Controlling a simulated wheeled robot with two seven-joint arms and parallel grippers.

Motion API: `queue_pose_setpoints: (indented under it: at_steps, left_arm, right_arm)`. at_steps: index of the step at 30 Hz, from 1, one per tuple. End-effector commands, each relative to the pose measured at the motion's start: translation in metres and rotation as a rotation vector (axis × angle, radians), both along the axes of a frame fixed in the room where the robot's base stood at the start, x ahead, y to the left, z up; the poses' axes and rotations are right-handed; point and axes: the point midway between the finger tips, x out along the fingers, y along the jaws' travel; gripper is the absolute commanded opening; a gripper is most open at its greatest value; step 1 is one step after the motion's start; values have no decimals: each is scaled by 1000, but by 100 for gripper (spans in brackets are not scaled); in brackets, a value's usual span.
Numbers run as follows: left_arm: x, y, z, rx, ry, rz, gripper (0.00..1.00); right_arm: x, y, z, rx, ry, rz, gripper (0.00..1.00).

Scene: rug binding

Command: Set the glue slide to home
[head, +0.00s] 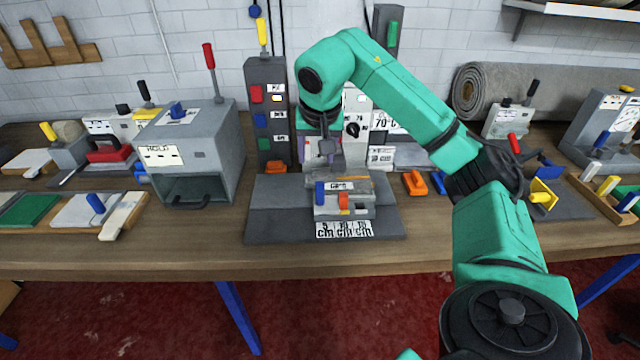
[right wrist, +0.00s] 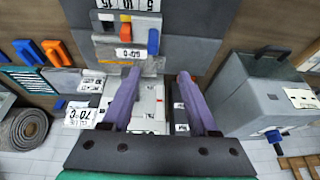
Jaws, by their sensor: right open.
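A small grey unit (head: 358,211) with a blue slider (head: 320,193) and an orange slider (head: 343,201) stands on a dark grey base plate (head: 270,222), behind a strip marked in cm. I cannot tell for sure which part is the glue slide. In the right wrist view, the blue slider (right wrist: 153,42) and orange slider (right wrist: 108,21) sit beyond my fingertips. My right gripper (head: 325,155) hangs just behind the unit; its open, empty purple fingers show in the right wrist view (right wrist: 159,72). Contact with the unit cannot be told. My left gripper is out of view.
A grey oven-like box (head: 215,150) with a red-topped lever stands left. A dark column (head: 266,120) with coloured buttons and a panel marked 70°C (head: 388,122) stand behind. Orange (head: 414,183) and blue (head: 438,181) pieces lie right. The front table edge is clear.

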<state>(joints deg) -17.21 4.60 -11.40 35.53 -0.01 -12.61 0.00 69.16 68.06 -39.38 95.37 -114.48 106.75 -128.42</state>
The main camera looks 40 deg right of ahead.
Motion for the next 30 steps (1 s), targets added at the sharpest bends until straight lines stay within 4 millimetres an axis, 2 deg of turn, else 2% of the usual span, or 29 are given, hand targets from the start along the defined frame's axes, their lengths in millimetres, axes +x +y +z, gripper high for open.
queue_pose_setpoints:
  at_steps: [1, 5, 18, 21, 24, 30]
  left_arm:
    - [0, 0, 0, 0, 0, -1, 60]
    - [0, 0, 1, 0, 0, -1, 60]
    - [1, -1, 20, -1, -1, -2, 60]
    - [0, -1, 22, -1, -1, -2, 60]
    - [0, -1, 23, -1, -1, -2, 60]
    - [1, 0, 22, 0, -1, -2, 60]
  right_arm:
    - [-4, -10, 2, -28, 18, -13, 60]
    - [-3, -15, -9, -37, 30, -13, 60]
    - [30, -38, -109, -32, 31, -11, 60]
    - [36, -42, -123, -32, 26, -10, 60]
    - [38, -43, -130, -32, 24, -10, 60]
    - [38, -43, -132, -32, 23, -9, 60]
